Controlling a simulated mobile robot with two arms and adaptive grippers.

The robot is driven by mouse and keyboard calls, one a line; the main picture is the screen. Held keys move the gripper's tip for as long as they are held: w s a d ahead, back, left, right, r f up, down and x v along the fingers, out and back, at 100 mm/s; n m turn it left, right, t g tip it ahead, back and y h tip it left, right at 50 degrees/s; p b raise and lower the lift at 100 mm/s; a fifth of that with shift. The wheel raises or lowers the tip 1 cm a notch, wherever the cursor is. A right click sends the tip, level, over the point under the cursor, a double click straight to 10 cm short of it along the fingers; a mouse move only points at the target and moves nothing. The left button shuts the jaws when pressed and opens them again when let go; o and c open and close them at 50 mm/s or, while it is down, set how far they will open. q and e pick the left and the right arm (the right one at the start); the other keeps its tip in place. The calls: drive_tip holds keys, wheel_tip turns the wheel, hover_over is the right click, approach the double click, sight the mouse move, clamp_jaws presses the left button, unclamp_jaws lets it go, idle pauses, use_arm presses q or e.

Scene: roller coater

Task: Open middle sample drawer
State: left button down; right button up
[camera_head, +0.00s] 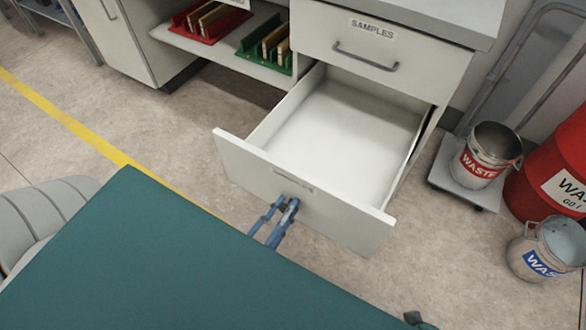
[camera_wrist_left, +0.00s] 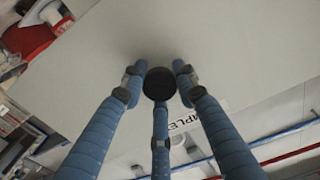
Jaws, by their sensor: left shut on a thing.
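The sample drawer (camera_head: 330,135) below the top drawer (camera_head: 385,45) labelled SAMPLES is pulled far out. Its white inside is empty and its front panel (camera_head: 350,222) faces me.
Red (camera_head: 205,20) and green (camera_head: 265,45) racks stand on a shelf left of the drawers. Two waste buckets (camera_head: 478,168) (camera_head: 540,255) and a red drum (camera_head: 550,165) stand at the right. A teal surface (camera_head: 150,260) covers the lower left and hides my arm. Floor is free left of the drawer.

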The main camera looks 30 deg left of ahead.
use_arm(q)
drive_tip(key=shift+s, duration=0.25)
use_arm(e)
drive_tip(key=shift+s+f, duration=0.1)
drive_tip(key=shift+f, duration=0.2)
use_arm(q)
drive_tip(key=c, duration=1.3)
unclamp_jaws()
drive_tip(key=shift+c, duration=0.2)
drive_tip(key=s, duration=1.2)
drive_tip(key=shift+a, duration=0.2)
